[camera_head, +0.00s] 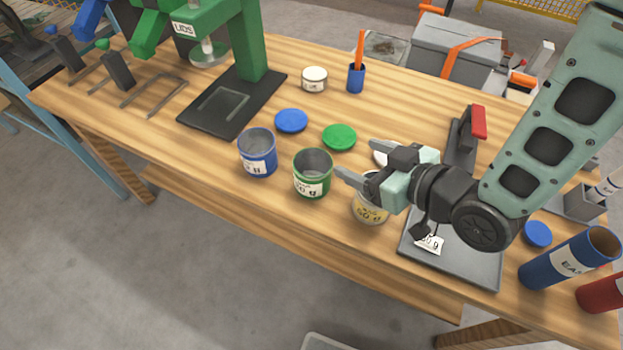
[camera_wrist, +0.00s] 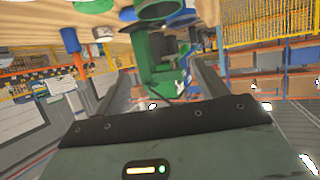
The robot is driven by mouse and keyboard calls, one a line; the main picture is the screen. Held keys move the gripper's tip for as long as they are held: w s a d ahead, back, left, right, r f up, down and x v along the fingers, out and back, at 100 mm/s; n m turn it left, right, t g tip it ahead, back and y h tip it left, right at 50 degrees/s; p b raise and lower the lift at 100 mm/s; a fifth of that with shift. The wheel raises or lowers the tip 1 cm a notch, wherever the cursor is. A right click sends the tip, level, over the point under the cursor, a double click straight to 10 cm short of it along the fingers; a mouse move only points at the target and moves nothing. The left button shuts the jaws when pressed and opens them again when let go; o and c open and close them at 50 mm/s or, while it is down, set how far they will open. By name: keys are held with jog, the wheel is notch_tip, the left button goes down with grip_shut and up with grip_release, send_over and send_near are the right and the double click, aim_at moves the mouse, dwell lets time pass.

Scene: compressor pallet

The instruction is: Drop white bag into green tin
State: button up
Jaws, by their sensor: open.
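The green tin (camera_head: 313,175) stands upright and open on the wooden bench, between a blue tin (camera_head: 257,153) and a yellow-labelled tin (camera_head: 371,203). My gripper (camera_head: 357,158) is open, its fingers pointing left above the yellow-labelled tin and just right of the green tin. I see nothing held between the fingers, which also show apart in the wrist view (camera_wrist: 155,88). A small white piece with dark print, perhaps the white bag (camera_head: 431,244), lies on the grey plate (camera_head: 462,262) below my wrist. It is partly hidden by my gripper.
Blue (camera_head: 291,121) and green (camera_head: 339,137) lids lie behind the tins. A white lid, partly hidden, lies behind my gripper. A green press (camera_head: 250,45) stands at the back left.

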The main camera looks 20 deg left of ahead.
jog(key=p+v, duration=0.8)
jog(key=p, duration=0.4)
jog(key=shift+s+d, duration=0.15)
jog(key=shift+d, duration=0.05)
jog(key=w+d+r+m+g+h+b, duration=0.2)
jog(key=d+r+h+b, duration=0.2)
jog(key=h+b, duration=0.25)
jog(key=s+d+r+m+g+h+b, duration=0.1)
jog(key=s+d+r+g+h, duration=0.1)
jog(key=s+d+r, duration=0.1)
jog(key=s+d+r+m+g+h+b, duration=0.1)
jog(key=s+d+r+m+h, duration=0.1)
jog(key=s, duration=0.6)
notch_tip(320, 180, up, 2)
jog(key=d+h, duration=0.1)
jog(key=d, duration=0.2)
jog(key=shift+g, duration=0.4)
